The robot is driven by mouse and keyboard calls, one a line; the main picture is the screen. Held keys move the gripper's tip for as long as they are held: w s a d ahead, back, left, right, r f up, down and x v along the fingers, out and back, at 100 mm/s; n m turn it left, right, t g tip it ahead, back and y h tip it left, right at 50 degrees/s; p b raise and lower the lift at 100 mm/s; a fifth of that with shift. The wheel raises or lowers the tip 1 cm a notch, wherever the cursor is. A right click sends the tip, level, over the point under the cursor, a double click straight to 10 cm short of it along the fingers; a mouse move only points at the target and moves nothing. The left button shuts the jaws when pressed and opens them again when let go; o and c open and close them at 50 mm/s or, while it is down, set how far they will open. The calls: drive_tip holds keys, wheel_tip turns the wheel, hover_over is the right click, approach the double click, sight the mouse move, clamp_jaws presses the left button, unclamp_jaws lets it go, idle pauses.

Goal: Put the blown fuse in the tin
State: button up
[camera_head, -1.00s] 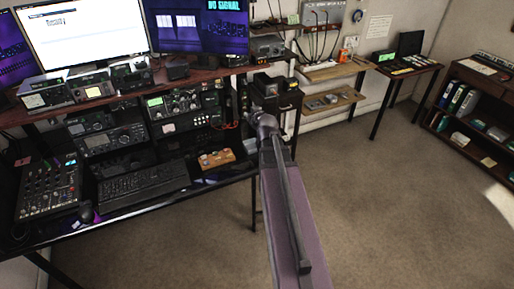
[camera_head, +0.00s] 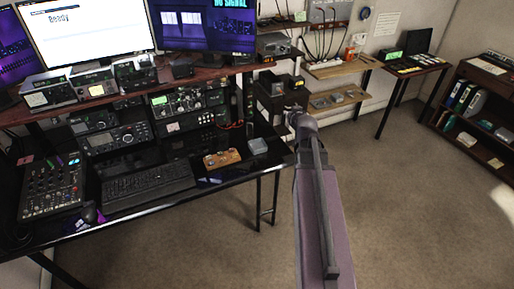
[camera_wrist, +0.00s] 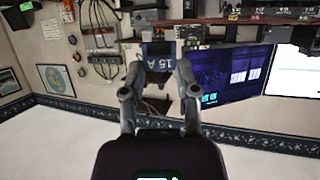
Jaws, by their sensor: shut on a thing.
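In the wrist view my gripper (camera_wrist: 158,72) is shut on a blue fuse (camera_wrist: 158,50) marked "15 A", held between its two fingers in the air. In the head view my arm reaches up past the desk's right end; the fingers and the fuse cannot be made out there. A small grey box (camera_head: 257,146) stands on the right end of the black desk, left of my arm. It may be the tin; its inside is too small to tell. A wooden block (camera_head: 222,159) with several small parts on top lies just left of it.
Radios, a keyboard (camera_head: 148,183) and a mixer (camera_head: 52,186) crowd the desk (camera_head: 130,222). Monitors stand on the shelf above. Wall shelves (camera_head: 338,105) and a small table (camera_head: 412,66) are behind my arm. The carpet (camera_head: 410,190) at right is clear.

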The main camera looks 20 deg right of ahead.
drive_tip(key=shift+a, duration=0.2)
drive_tip(key=w+f+n+y+b, duration=0.4)
drive_tip(key=w+f+y+b, duration=0.1)
drive_tip(key=w+f+b, duration=1.7)
drive_tip(key=shift+w+a+t, duration=0.15)
drive_tip(key=shift+w+t, duration=0.15)
drive_tip(key=shift+w, duration=0.4)
drive_tip(key=shift+f, duration=0.15)
drive_tip(key=shift+f+b, duration=2.8)
drive_tip(key=shift+b, duration=0.2)
drive_tip(key=o, duration=0.8)
